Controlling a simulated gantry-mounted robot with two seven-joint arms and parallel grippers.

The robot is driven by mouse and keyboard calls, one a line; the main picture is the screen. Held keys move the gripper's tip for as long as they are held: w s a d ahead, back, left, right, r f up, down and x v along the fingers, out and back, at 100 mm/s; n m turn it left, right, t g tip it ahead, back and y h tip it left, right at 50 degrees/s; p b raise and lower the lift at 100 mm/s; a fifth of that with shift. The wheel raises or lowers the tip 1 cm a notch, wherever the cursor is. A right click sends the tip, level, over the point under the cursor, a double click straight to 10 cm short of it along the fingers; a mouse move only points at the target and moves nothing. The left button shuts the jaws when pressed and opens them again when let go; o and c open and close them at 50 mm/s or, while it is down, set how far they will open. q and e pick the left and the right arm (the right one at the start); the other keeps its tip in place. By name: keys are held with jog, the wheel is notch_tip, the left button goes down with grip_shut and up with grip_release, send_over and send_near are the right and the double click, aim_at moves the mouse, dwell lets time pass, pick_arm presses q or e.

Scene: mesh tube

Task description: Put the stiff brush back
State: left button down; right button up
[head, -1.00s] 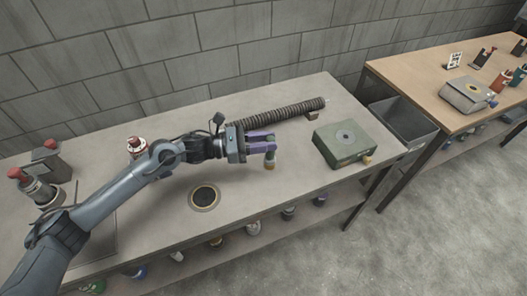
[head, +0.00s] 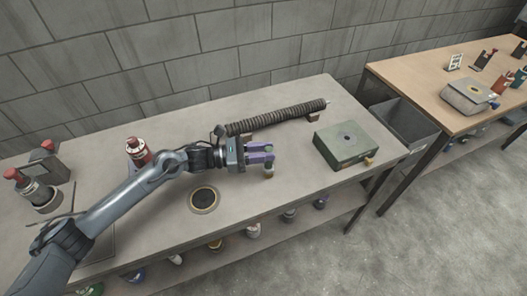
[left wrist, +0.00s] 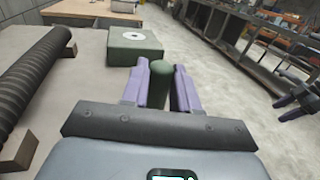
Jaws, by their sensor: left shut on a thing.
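My left gripper (head: 271,158) is over the grey bench, its purple fingers shut on a small upright thing with a dark green handle, which I take to be the stiff brush (head: 268,173). In the left wrist view the brush's rounded green top (left wrist: 175,88) stands between the two fingers. In the head view its lower end hangs just below the fingers; any gap to the bench is hard to judge. My right gripper (left wrist: 278,111) seems to show at the right of the left wrist view, its purple fingers apart and empty.
A dark ribbed tube (head: 280,117) lies on wooden blocks behind the gripper. A green box (head: 350,146) with a round disc on top stands to the right. A round, tan-rimmed dark disc (head: 204,198) is in front. Red-topped containers (head: 138,150) stand left.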

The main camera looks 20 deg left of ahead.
pick_arm(q)
jog(key=c, duration=0.8)
grip_release()
jog(key=shift+c, duration=0.2)
jog(key=shift+r+p, duration=0.15)
jog(key=shift+p, duration=0.15)
jog(key=v, duration=1.2)
jog(key=shift+p, duration=0.45)
